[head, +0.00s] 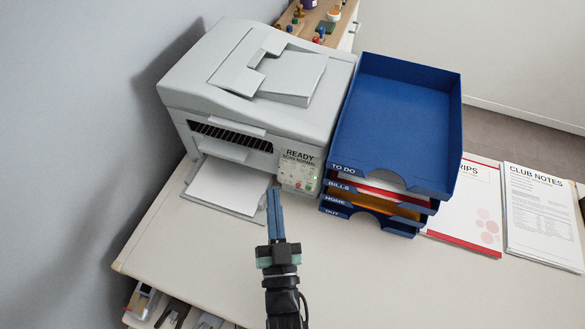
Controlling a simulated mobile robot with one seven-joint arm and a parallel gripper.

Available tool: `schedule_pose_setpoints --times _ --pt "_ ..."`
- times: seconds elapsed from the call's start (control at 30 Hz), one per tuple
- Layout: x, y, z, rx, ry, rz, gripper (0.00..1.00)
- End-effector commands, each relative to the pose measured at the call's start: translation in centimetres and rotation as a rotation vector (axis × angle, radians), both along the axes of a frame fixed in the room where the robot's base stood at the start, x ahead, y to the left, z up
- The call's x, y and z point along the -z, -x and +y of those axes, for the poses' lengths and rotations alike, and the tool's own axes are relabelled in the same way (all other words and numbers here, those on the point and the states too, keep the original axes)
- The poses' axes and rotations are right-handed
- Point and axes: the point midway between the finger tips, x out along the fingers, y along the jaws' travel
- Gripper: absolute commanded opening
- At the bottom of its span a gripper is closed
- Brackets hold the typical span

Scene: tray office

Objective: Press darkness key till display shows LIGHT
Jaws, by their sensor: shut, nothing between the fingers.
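A light grey printer (262,95) stands on the desk at the left. Its small display (299,156) reads READY, with a smaller line below that looks like SCAN NORMAL. The key panel (298,178) under the display has several small keys, with a green and a red one near its bottom; the darkness key is too small to pick out. My gripper (274,192) is shut and empty, its blue fingers pointing toward the printer. The fingertips appear just left of and below the key panel, over the paper tray's right edge. I cannot tell whether they touch anything.
Blue stacked trays (395,95) labelled TO DO, BILLS, HOME and OUT stand close to the printer's right. White paper (230,186) lies in the output tray. A red-edged booklet (470,205) and CLUB NOTES sheets (541,215) lie at the right. The desk front (400,285) is clear.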

Motion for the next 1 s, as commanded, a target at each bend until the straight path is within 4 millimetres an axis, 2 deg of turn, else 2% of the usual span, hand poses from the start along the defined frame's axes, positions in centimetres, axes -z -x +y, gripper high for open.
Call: schedule_pose_setpoints --times 0.37,0.53,1.0 --pt "0.4 0.2 0.0 0.000 -0.001 0.003 0.00" --pt "0.8 -0.3 -0.2 -0.001 -0.001 0.002 0.00" --pt "3.6 -5.6 -2.4 0.000 -0.001 0.000 0.00"
